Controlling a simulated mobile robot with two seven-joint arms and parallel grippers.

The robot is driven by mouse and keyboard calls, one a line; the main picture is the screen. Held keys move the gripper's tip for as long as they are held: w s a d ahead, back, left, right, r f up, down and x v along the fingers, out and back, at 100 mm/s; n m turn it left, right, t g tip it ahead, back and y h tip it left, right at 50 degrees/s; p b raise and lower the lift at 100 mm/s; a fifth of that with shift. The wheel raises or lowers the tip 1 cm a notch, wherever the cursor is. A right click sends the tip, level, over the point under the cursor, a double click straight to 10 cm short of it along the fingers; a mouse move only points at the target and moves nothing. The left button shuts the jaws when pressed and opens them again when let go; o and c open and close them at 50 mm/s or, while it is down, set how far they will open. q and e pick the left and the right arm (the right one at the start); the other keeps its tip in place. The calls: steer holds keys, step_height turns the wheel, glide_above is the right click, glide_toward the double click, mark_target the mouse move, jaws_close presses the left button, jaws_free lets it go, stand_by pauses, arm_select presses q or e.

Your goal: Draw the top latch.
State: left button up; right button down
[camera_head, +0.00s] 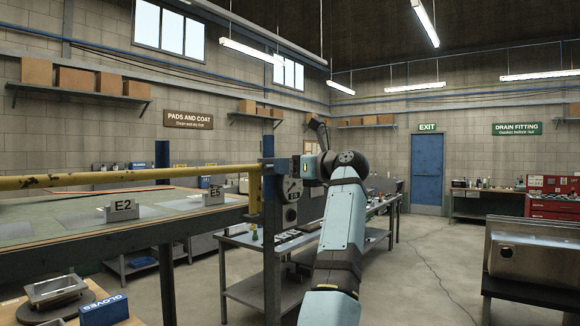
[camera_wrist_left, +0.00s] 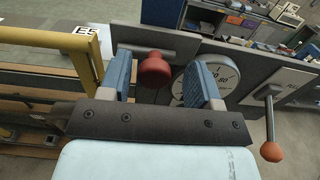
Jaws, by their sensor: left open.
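My left gripper (camera_head: 312,166) is at a dark post with a small panel, right of the yellow bar's end. In the left wrist view my left gripper (camera_wrist_left: 167,66) is open, its two blue-padded fingers spread. A red round knob (camera_wrist_left: 154,70) on a short stem, which looks like the latch knob, shows between the fingers, nearer the left one. I see no grip on it. A white round dial (camera_wrist_left: 220,72) is partly behind the right finger. A lever with an orange ball (camera_wrist_left: 271,151) is on the plate at right. My right gripper is not in view.
A yellow bar (camera_head: 130,175) runs along the bench at left, ending at the post (camera_head: 271,230). Grey tables (camera_head: 240,290) stand behind the post.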

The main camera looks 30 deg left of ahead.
arm_select(q)
steer(key=s+d+b, duration=0.1)
steer(key=d+b, duration=0.1)
steer(key=d, duration=1.1)
steer(key=shift+d, duration=0.4)
steer(key=shift+f, duration=0.1)
